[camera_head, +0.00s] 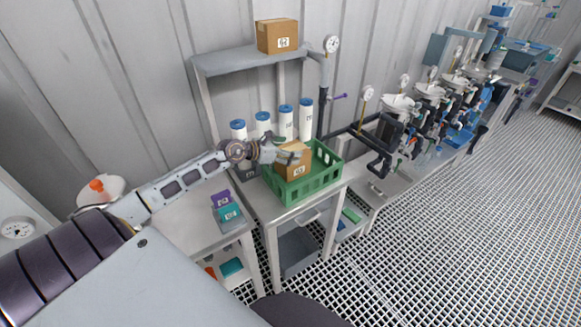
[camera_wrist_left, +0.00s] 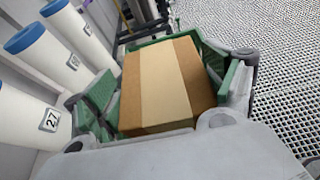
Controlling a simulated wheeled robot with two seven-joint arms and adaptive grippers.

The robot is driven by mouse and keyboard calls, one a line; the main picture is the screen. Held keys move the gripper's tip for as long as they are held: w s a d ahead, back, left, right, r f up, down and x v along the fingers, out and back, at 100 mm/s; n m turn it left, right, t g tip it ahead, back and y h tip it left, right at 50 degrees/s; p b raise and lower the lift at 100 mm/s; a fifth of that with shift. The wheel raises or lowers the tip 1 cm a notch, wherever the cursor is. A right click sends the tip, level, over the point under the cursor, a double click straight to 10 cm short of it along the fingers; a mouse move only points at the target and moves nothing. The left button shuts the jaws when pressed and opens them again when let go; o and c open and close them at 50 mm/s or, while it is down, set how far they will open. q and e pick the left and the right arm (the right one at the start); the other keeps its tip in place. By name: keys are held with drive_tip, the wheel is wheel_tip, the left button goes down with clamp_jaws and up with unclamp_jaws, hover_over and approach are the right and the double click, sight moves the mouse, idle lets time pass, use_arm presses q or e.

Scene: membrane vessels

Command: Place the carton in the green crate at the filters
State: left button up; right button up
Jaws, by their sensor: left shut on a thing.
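A brown cardboard carton (camera_head: 292,163) with a white label is in my left gripper (camera_head: 290,155), inside the outline of the green crate (camera_head: 303,187). The crate stands on a small metal table beside white filter cylinders with blue caps (camera_head: 285,122). In the left wrist view the carton (camera_wrist_left: 166,85) with a pale tape strip fills the space between the gripper's fingers (camera_wrist_left: 165,100). The crate's rim (camera_wrist_left: 150,43) shows behind it. I cannot tell whether the carton's underside touches the crate floor. My right gripper is not in view.
Another carton (camera_head: 277,36) sits on the shelf (camera_head: 245,60) above the filters. Purple and teal boxes (camera_head: 229,211) lie on the table to the left. Pipes, gauges and valves (camera_head: 400,105) run along the wall at right. The grating floor (camera_head: 440,240) is open.

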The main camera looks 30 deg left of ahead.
use_arm(q)
drive_tip(key=shift+f, duration=1.5)
drive_tip(key=shift+f+b, duration=0.3)
drive_tip(key=shift+f, duration=1.55)
drive_tip(key=shift+f, duration=0.1)
drive_tip(key=o, duration=1.5)
drive_tip(key=shift+o, duration=0.2)
drive_tip(key=v, duration=1.2)
